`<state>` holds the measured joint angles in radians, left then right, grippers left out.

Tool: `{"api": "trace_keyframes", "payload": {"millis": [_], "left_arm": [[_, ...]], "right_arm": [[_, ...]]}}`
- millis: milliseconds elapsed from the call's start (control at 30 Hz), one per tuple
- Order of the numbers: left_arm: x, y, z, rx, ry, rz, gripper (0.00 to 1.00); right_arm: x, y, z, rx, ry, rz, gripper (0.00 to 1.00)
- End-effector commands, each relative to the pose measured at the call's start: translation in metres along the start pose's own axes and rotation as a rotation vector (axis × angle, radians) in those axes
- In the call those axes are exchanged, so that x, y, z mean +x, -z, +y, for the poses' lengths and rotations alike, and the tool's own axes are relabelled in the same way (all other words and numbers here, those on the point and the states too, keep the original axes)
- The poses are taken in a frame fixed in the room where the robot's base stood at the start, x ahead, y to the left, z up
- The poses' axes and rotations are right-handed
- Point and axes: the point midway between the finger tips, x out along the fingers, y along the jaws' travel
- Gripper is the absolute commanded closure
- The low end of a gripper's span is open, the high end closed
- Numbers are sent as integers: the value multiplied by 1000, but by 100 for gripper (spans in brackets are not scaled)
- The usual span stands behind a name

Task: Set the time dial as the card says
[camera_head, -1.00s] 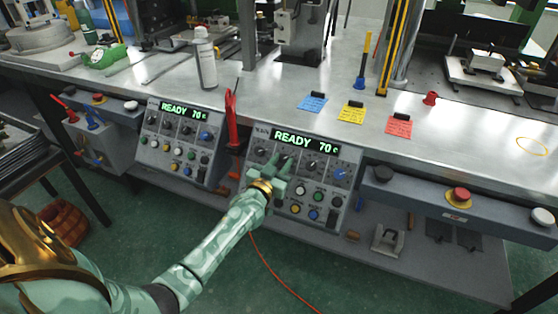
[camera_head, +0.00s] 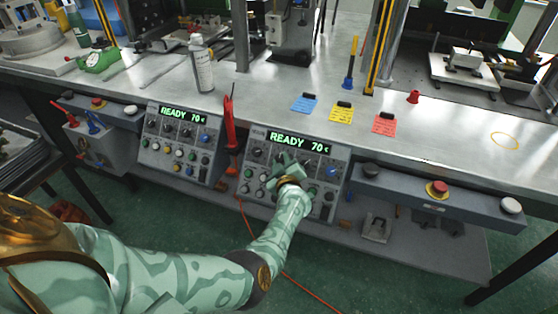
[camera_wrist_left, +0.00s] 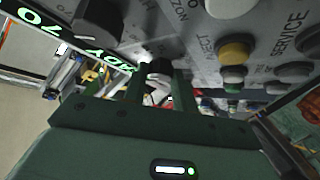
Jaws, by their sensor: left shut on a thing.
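The right control panel (camera_head: 337,170) shows a lit READY 70 display (camera_head: 300,143) above rows of dials and coloured buttons. My left gripper (camera_head: 285,172) is at the panel's face, below the display, and covers part of the dial row. In the left wrist view my left gripper's fingers (camera_wrist_left: 158,88) are shut on a small black dial (camera_wrist_left: 158,67). I cannot read the dial's label or setting. Blue (camera_head: 306,104), yellow (camera_head: 341,114) and red (camera_head: 384,124) cards lie on the bench above the panel; their writing is too small to read. My right gripper is not in view.
A similar control panel (camera_head: 180,143) stands to the left, with a red-handled tool (camera_head: 230,130) between the two. A button box with a red button (camera_head: 437,188) is at right. A spray can (camera_head: 201,65) stands on the bench (camera_head: 265,90).

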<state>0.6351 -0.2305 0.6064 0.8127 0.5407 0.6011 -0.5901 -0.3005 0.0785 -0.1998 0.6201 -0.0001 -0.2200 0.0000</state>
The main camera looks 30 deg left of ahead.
Motion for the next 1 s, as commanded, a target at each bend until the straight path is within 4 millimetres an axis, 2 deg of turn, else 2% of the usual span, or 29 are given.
{"api": "trace_keyframes", "payload": {"millis": [500, 1000], "left_arm": [[1, 1, 7, -299, 255, 0, 95], [2, 2, 7, -379, 326, 1, 95]], "right_arm": [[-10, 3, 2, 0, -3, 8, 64], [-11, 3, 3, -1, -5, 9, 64]]}}
